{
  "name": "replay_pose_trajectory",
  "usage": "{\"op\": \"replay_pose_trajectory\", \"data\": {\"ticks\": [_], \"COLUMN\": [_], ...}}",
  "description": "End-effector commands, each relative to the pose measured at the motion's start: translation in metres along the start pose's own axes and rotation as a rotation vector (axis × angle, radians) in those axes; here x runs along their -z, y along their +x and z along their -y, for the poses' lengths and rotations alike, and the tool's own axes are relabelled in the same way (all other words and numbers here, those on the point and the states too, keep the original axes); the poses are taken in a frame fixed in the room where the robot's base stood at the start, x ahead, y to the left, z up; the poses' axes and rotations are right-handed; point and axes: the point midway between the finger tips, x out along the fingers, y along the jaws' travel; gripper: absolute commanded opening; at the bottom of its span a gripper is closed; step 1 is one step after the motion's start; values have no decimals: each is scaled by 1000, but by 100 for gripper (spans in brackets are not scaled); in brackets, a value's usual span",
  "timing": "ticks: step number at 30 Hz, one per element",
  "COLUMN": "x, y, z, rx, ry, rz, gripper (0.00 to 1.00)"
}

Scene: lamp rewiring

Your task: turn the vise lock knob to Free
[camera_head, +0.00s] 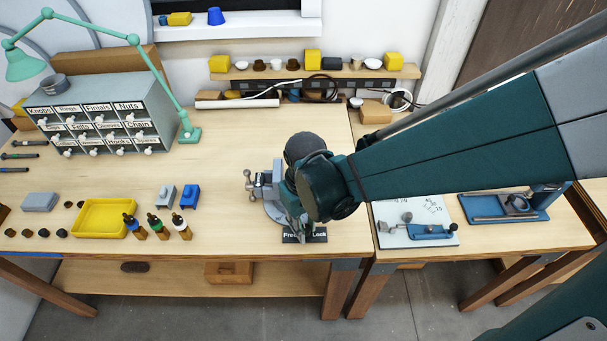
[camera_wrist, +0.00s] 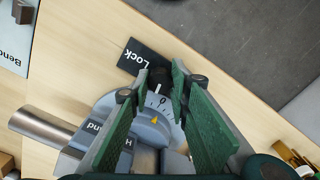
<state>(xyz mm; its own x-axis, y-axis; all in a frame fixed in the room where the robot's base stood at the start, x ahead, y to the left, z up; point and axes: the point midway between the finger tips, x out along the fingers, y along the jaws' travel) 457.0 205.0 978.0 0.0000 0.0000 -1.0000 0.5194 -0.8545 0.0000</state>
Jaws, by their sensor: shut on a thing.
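The grey vise (camera_head: 270,192) stands near the front of the bench, mostly behind my arm in the head view. Its round grey base (camera_wrist: 150,125) shows in the wrist view with scale marks and a small yellow pointer. The black lock knob (camera_wrist: 160,78) is between the tips of my gripper (camera_wrist: 160,76), which is shut on it; a short white line shows on the knob. The black label plate (camera_head: 304,238) reads Free at left and Lock at right in the head view. In the wrist view the plate (camera_wrist: 132,57) shows only "Lock"; the rest is covered.
A white bending board (camera_head: 400,236) and a blue tool (camera_head: 505,207) lie to the right. Bench wood in front of the bottles is clear.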

Motion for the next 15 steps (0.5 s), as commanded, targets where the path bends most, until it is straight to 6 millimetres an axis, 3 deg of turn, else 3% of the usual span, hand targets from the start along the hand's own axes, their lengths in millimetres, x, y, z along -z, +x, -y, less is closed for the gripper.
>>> {"op": "replay_pose_trajectory", "data": {"ticks": [15], "x": [0], "y": [0], "z": [0], "rx": [0], "ry": [-474], "rz": [0], "gripper": [8]}}
